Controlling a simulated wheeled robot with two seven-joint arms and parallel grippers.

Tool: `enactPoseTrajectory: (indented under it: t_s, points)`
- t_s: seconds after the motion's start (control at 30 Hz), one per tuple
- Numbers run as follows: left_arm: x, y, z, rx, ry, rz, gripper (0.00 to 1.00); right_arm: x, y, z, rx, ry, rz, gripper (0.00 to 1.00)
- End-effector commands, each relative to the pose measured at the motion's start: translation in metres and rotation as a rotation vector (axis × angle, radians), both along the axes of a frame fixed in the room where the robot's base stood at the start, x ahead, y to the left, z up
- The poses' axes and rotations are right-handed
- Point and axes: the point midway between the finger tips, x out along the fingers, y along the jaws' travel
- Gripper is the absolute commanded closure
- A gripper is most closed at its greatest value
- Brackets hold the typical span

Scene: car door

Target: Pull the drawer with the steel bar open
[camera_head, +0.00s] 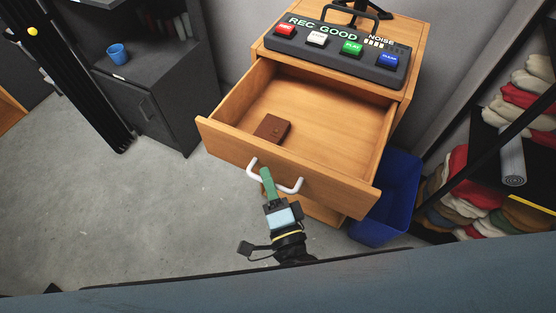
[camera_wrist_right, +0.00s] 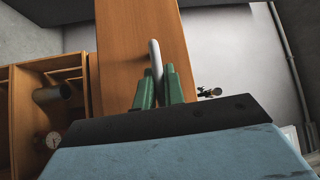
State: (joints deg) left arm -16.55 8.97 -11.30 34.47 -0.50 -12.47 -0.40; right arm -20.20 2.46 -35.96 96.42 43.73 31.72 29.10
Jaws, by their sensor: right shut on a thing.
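The wooden drawer (camera_head: 350,187) stands well out of its cabinet (camera_head: 414,62) in the head view. A brown wallet-like item (camera_head: 272,128) lies inside it. The pale steel bar (camera_head: 292,188) is fixed across the drawer front. My right gripper (camera_head: 267,178) is at the bar, its green fingers shut on it. In the right wrist view the bar (camera_wrist_right: 155,58) runs between the two green fingers (camera_wrist_right: 158,88), against the wooden front. My left gripper is not in view.
A button panel (camera_head: 338,50) sits on the cabinet top. A blue bin (camera_head: 390,195) stands right of the drawer. A rack with folded cloths (camera_head: 470,190) is at the right. A dark cabinet (camera_head: 160,100) with a blue cup (camera_head: 118,54) is at the left. Floor at left is clear.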

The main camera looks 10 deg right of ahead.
Motion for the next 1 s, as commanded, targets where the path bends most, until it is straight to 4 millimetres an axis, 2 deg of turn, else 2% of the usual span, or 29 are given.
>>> enactPoseTrajectory:
  t_s: [0.2,0.57,0.6,0.73,1.0]
  points:
    - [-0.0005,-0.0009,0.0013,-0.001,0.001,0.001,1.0,-0.0102,0.0072,0.0001,-0.001,0.0,0.001,1.0]
    - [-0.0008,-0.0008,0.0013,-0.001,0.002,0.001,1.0,-0.0111,0.0078,0.0,-0.001,0.0,0.002,1.0]
    - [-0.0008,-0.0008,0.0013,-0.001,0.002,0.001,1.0,-0.011,0.0078,-0.0001,-0.001,0.0,0.002,0.87]
    - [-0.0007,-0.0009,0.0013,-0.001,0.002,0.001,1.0,-0.0108,0.0077,-0.0001,-0.001,0.0,0.001,0.7]
    - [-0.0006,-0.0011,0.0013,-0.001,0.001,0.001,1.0,-0.0106,0.0073,-0.0001,-0.001,0.0,0.001,0.68]
